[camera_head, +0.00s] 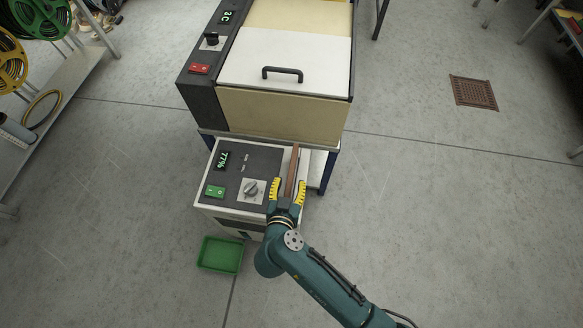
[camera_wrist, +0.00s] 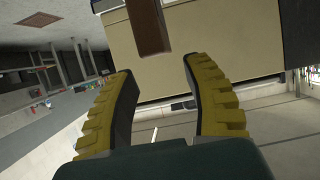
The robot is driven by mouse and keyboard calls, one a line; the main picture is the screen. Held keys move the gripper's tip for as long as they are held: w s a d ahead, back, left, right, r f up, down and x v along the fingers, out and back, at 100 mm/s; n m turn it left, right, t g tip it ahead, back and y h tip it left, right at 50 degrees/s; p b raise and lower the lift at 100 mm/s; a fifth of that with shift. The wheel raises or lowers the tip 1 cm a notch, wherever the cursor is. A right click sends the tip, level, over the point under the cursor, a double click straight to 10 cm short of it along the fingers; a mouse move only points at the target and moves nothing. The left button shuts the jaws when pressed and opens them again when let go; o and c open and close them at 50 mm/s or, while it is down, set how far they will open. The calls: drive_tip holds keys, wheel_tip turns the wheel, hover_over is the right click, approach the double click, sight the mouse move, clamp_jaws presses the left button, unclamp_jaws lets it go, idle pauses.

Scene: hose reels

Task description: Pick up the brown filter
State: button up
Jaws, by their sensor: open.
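The brown filter (camera_head: 293,168) is a narrow, long brown bar at the right side of the top of the small control box. In the wrist view its brown end (camera_wrist: 148,28) shows at the top, beyond the fingertips and slightly left of the middle of the gap. My gripper (camera_head: 288,184) is open, with yellow ridged fingers. In the head view the fingers appear on either side of the filter's lower part. In the wrist view the gap between the fingertips (camera_wrist: 160,68) is empty.
The control box (camera_head: 236,162) has a 77% display, a green switch and a knob. Behind it stands a larger beige machine (camera_head: 285,110) with a handled lid. A green tray (camera_head: 220,254) lies on the floor. A floor drain (camera_head: 474,92) is at right; the floor around is clear.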

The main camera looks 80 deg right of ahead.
sight(290, 177)
drive_tip(key=b+x, duration=0.2)
drive_tip(key=f+b+x, duration=0.1)
drive_tip(key=b+x, duration=0.1)
drive_tip(key=x, duration=0.1)
drive_tip(key=shift+w+f+b, duration=0.15)
drive_tip(key=shift+w+b, duration=0.05)
drive_tip(key=shift+b, duration=0.1)
drive_tip(key=shift+d, duration=0.25)
drive_tip(key=shift+a, duration=0.1)
clamp_jaws()
